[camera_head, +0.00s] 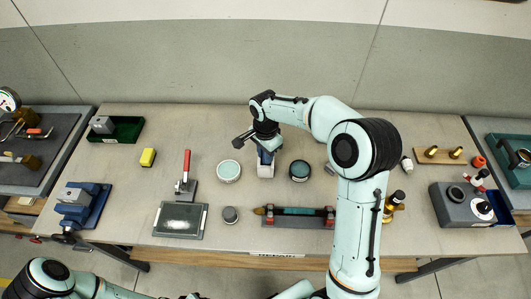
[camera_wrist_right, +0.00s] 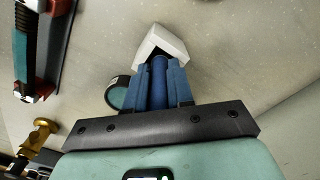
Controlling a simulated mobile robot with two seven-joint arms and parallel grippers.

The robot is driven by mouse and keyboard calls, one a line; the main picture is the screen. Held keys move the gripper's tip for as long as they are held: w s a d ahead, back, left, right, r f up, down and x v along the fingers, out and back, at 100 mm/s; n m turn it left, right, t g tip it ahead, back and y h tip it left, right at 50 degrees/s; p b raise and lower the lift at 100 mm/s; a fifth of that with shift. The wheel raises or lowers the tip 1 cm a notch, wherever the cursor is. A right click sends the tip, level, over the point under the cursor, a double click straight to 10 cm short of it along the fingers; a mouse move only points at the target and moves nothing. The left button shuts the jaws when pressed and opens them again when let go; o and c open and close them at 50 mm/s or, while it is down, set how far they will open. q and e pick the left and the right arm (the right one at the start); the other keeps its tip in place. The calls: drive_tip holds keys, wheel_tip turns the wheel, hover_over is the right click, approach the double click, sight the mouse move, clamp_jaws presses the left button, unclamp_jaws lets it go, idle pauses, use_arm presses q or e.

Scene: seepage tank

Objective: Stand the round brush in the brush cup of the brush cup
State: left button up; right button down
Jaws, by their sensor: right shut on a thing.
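My right gripper (camera_head: 265,155) points down at the white brush cup (camera_head: 265,171), a small open box near the middle of the bench. In the right wrist view the blue fingers (camera_wrist_right: 160,88) are shut on a round blue piece, which I take for the round brush (camera_wrist_right: 158,72). Its far end reaches to the white cup (camera_wrist_right: 165,42), which shows just beyond the fingertips. The fingers hide most of the brush, and I cannot tell how deep it sits in the cup. My left arm shows at the lower left, its gripper out of frame.
A pale round tin (camera_head: 229,171) stands left of the cup and a dark-rimmed tin (camera_head: 299,171) right of it. A red-handled clamp (camera_head: 187,168) stands further left. A tool tray (camera_head: 283,217) lies in front. The back of the bench is mostly clear.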

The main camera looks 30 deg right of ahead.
drive_tip(key=shift+f, duration=0.3)
drive_tip(key=c, duration=1)
unclamp_jaws()
